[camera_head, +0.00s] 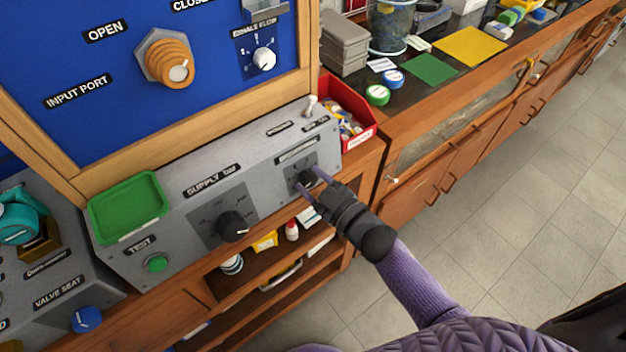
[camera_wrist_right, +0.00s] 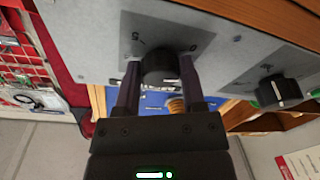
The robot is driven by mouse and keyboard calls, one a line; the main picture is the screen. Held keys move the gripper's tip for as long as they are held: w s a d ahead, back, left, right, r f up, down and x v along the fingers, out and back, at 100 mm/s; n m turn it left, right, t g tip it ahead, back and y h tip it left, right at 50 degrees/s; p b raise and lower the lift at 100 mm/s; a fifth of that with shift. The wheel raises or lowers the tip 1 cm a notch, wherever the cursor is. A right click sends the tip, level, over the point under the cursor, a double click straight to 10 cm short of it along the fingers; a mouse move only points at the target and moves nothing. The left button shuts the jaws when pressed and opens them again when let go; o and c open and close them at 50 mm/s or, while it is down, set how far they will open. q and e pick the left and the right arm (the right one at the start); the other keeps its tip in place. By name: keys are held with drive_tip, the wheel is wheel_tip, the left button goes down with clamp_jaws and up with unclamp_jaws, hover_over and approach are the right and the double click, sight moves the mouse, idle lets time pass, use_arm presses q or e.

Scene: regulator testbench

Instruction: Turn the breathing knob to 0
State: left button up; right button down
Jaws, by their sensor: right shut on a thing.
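A small black knob (camera_head: 306,177) sits on the right part of the sloped grey panel (camera_head: 270,137), under a label too small to read. My right gripper (camera_head: 309,186) reaches it from the lower right, with its fingers on either side. In the right wrist view the knob (camera_wrist_right: 160,64) is between the two fingers, which are shut on it. Dial marks, with a 5 and what looks like a 0, show beside it. My left gripper is not in view.
A larger black supply knob (camera_head: 232,226) is to the left on the same panel, with a green tray (camera_head: 129,207) and green test button (camera_head: 155,263). A small toggle (camera_head: 310,104) stands above. A red bin (camera_head: 349,112) adjoins the panel's right end. Open floor lies right.

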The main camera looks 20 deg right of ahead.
drive_tip(key=shift+n+g+y+p, duration=0.3)
drive_tip(key=shift+n+g, duration=0.1)
drive_tip(key=shift+n, duration=2.1)
drive_tip(key=shift+c, duration=0.9)
unclamp_jaws()
drive_tip(key=p+v, duration=0.1)
drive_tip(key=v, duration=0.9)
drive_tip(key=shift+w+d+r, duration=0.1)
